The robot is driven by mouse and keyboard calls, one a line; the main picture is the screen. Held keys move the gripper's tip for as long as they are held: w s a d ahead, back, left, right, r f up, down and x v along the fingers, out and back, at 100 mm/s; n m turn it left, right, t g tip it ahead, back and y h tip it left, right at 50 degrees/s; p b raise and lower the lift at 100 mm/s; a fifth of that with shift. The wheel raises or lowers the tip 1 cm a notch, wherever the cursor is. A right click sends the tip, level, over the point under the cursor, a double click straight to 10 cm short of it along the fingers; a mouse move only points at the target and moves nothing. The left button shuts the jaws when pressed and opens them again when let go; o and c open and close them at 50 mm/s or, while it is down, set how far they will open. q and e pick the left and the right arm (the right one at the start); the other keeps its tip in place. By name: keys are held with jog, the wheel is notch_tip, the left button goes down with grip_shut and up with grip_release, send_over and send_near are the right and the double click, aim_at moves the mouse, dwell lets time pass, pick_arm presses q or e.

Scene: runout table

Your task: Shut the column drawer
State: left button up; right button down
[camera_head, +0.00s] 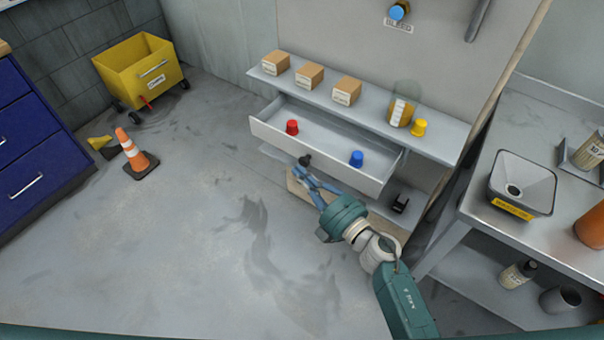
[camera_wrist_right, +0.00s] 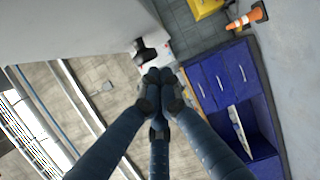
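The column drawer (camera_head: 318,156) is a light grey drawer under the shelf. It stands pulled out, with its inside showing. A red cup-like piece (camera_head: 292,127) and a blue one (camera_head: 356,158) are in it. My right gripper (camera_head: 304,161) is at the outside of the drawer's front panel, left of its middle. In the wrist view its three blue fingers come together at their dark tips (camera_wrist_right: 160,78), with no object visible between them. I cannot tell whether the tips touch the panel. My left gripper is not in view.
Above the drawer, a shelf (camera_head: 375,120) holds several boxes, a jar (camera_head: 401,111) and a yellow piece (camera_head: 419,127). A metal bench (camera_head: 530,225) stands to the right. A traffic cone (camera_head: 136,157), yellow cart (camera_head: 140,68) and blue cabinet (camera_head: 35,140) are left. The middle floor is clear.

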aim_at(331, 147)
jog(key=w+d+b, duration=0.1)
jog(key=w+d, duration=0.1)
jog(key=w, duration=0.1)
jog(key=w+d+b, duration=0.1)
jog(key=w+d, duration=0.2)
jog(key=w, duration=0.1)
jog(key=w+d+b, duration=0.1)
jog(key=w+d, duration=0.1)
jog(key=w, duration=0.2)
jog(key=shift+d+f+b, duration=0.2)
jog(key=shift+f+b, duration=0.05)
jog(key=shift+b, duration=0.15)
jog(key=shift+w+d+r, duration=0.2)
jog(key=shift+w+d, duration=0.15)
jog(key=shift+r, duration=0.1)
